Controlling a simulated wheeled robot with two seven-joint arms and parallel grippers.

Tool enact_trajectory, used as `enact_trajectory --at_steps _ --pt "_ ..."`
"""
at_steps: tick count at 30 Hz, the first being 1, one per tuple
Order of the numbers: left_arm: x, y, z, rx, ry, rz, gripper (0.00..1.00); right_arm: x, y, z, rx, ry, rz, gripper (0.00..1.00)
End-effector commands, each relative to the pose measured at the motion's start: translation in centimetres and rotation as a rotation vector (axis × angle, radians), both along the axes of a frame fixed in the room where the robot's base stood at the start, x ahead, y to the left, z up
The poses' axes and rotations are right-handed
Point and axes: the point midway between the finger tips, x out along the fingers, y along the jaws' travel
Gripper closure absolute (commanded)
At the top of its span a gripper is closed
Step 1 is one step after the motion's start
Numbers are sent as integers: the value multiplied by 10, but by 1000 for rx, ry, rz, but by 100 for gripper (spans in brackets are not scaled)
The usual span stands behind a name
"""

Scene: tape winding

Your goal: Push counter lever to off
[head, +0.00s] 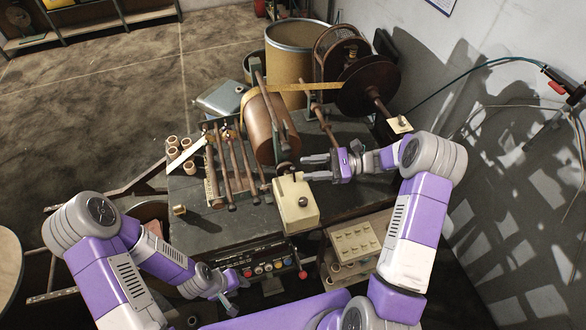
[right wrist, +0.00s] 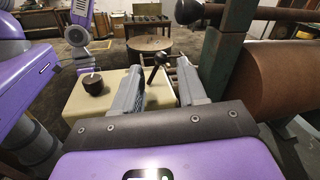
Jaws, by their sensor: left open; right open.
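The counter is a cream box (head: 296,212) at the front edge of the machine table. A dark round knob (head: 303,201) is on its top. The box (right wrist: 75,98) and its knob (right wrist: 93,83) also show in the right wrist view. There, a lever with a black ball end (right wrist: 160,57) stands tilted at the box's far side, seen in the gap between my right fingers; contact is not visible. My right gripper (head: 318,167) is open and empty, just right of the lever end (head: 285,169). My left gripper (head: 228,286) is open, low at the front left.
A brown roller (head: 262,128) and a dark reel (head: 367,87) stand behind the counter. Thin rods (head: 240,163) and small copper-coloured rolls (head: 173,154) lie to its left. A control panel with coloured buttons (head: 265,268) is below. Bare tabletop (head: 215,228) shows left of the box.

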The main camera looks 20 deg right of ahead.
Motion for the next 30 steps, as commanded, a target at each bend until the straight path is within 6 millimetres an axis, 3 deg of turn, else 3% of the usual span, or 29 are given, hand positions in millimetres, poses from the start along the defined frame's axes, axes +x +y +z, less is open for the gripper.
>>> enact_trajectory --at_steps 3,9,20,28,30 --pt "0 0 6 0 0 0 57 3 22 2 1 2 4 58" --pt "0 0 9 0 -1 0 57 7 46 1 1 1 1 58" --pt "0 0 10 0 0 0 57 8 53 0 0 0 0 58" --pt "0 0 10 0 0 0 57 9 52 0 -1 -1 -2 97" --pt "0 0 9 0 0 0 57 9 52 1 -1 -2 -3 100"
